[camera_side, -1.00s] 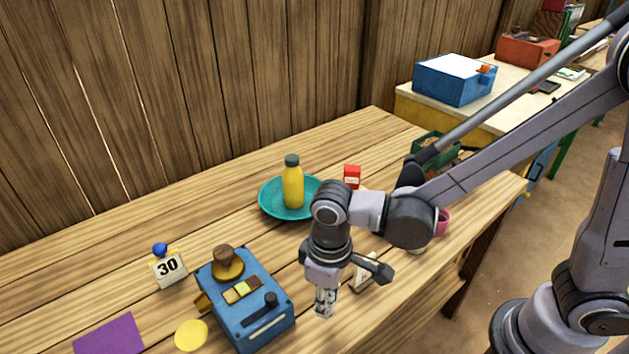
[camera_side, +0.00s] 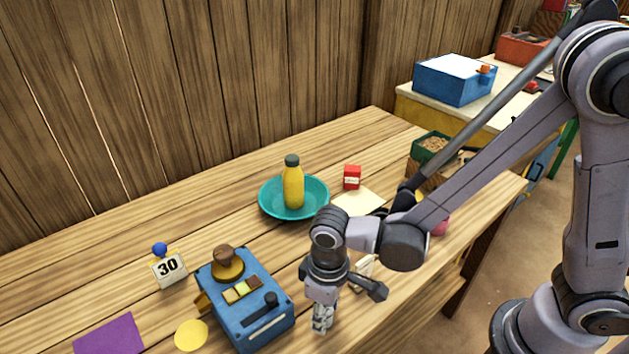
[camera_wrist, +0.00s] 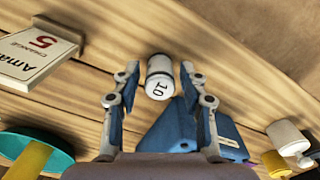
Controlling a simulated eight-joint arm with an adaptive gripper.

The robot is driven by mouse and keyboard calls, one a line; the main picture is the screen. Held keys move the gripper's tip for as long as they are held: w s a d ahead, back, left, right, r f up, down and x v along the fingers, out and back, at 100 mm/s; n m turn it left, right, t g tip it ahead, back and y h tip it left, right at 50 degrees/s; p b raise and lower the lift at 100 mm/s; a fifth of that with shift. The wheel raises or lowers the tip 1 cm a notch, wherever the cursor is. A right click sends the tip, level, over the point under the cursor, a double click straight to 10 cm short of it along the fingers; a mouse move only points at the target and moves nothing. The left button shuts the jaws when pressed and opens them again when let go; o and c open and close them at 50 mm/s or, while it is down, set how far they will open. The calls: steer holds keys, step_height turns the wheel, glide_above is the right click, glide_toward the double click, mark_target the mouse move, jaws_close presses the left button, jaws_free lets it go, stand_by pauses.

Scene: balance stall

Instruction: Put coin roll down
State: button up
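The coin roll (camera_wrist: 160,78) is a pale cylinder with grey bands and "10" on it. In the wrist view it shows between the fingertips of my gripper (camera_wrist: 160,68), with a gap on each side. My gripper is open. In the side view my gripper (camera_side: 322,328) points down low over the front of the wooden table (camera_side: 225,230), right of the blue device (camera_side: 240,310). The roll cannot be made out there. Whether the roll touches the table is hard to tell.
A "5" change card (camera_wrist: 35,55) stands close by. A teal plate (camera_side: 270,205) bears a yellow bottle (camera_side: 293,188). A red box (camera_side: 352,177), a "30" sign (camera_side: 170,268), a yellow disc (camera_side: 191,335) and a purple mat (camera_side: 110,335) lie around.

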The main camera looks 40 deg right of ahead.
steer(key=shift+r, duration=0.1)
step_height(320, 180, up, 12)
steer(key=d+r+m+t, duration=0.2)
steer(key=d+t, duration=0.1)
steer(key=d, duration=0.7)
steer(key=d+r+m+t, duration=0.2)
steer(key=d+m+t, duration=0.1)
steer(key=d, duration=0.8)
steer(key=shift+w+r+t, duration=0.15)
steer(key=shift+t, duration=0.45)
